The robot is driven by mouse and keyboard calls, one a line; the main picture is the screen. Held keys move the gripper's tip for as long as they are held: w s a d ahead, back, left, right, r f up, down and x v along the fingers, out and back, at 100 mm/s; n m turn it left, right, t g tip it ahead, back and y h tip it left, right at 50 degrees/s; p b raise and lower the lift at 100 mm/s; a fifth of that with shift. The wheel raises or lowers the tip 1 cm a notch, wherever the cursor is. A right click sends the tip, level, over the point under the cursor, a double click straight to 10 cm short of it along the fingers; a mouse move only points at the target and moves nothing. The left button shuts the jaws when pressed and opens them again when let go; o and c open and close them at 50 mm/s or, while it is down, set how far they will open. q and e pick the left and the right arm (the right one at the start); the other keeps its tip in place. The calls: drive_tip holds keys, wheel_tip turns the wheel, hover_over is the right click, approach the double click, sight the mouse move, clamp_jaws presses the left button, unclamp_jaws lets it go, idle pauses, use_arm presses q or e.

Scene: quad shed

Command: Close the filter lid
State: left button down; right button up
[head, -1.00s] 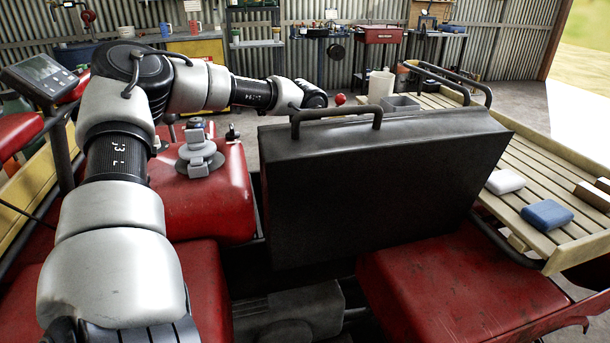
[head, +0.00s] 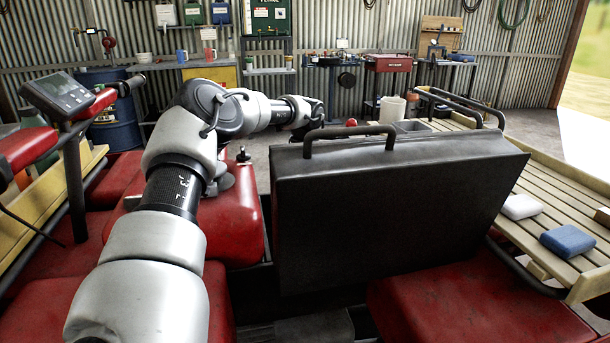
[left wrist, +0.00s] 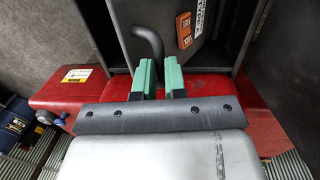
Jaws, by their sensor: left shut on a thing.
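The filter lid, a large black panel (head: 400,205), stands raised and tilted between red seat pads. A bent tube handle (head: 350,131) runs along its top edge. My left arm reaches to the lid's upper left, where the gripper is hidden or too small to make out. In the left wrist view my left gripper (left wrist: 160,72) has green fingers with a narrow gap, at the lower end of a dark bent bar (left wrist: 149,38). The bar looks like the lid's handle; the grip itself is partly hidden. My right gripper is out of view.
A slatted wooden rack (head: 530,185) with a white block (head: 521,206) and a blue block (head: 568,241) lies to the right. Red pads (head: 470,305) flank the lid. A display (head: 62,95) stands at left. Workbenches line the far wall.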

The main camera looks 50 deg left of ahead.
use_arm(q)
drive_tip(key=shift+a, duration=0.1)
drive_tip(key=c, duration=1.4)
unclamp_jaws()
drive_tip(key=shift+c, duration=0.2)
